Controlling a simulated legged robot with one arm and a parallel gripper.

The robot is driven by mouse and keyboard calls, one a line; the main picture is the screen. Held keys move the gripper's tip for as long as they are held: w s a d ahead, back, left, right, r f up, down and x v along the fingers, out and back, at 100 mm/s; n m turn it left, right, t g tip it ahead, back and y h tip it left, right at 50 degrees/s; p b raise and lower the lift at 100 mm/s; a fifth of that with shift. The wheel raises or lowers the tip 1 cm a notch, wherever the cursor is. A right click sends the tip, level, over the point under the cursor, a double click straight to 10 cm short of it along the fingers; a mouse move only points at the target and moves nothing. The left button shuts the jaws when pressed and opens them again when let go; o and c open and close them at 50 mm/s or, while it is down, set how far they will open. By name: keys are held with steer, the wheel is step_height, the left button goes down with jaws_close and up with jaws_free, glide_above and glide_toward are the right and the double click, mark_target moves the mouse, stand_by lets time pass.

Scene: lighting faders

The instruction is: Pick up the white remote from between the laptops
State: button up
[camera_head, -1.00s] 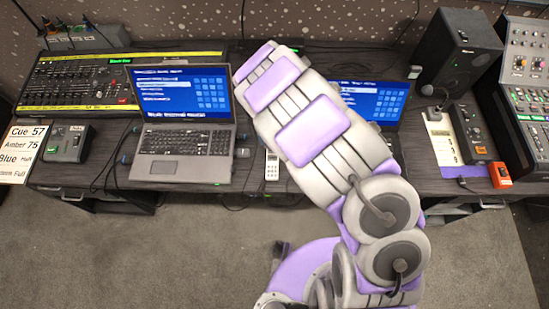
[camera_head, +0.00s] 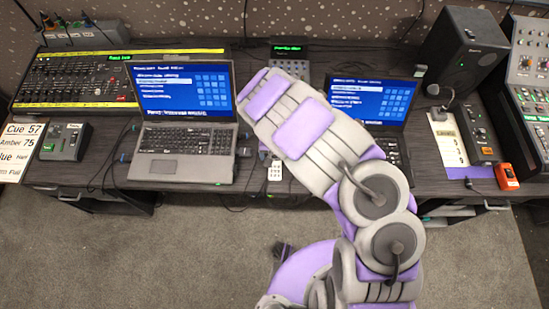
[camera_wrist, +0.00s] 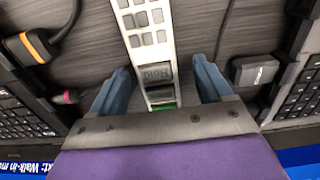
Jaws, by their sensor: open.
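The white remote (camera_head: 275,171) lies on the dark desk between the left laptop (camera_head: 186,120) and the right laptop (camera_head: 370,108). In the head view only its front end shows below my arm. In the wrist view the white remote (camera_wrist: 146,28) runs from the top edge down between my fingers, with grey buttons and a dark label near its lower end. My gripper (camera_wrist: 160,72) is open, one finger on each side of the remote, with gaps to both. I cannot tell the fingers' height above the desk. My arm hides most of the gripper in the head view.
A cable with an orange-ringed plug (camera_wrist: 35,46) lies left of the remote. A dark grey adapter (camera_wrist: 254,70) lies to its right, near a keyboard. A control box with a green display (camera_head: 290,60) stands behind.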

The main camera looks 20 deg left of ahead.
steer(key=shift+c, duration=0.4)
steer(key=shift+d+r, duration=0.15)
steer(key=shift+d, duration=0.2)
steer(key=c, duration=0.6)
steer(key=shift+a, duration=0.25)
steer(key=c, duration=0.6)
steer(key=shift+c, duration=0.2)
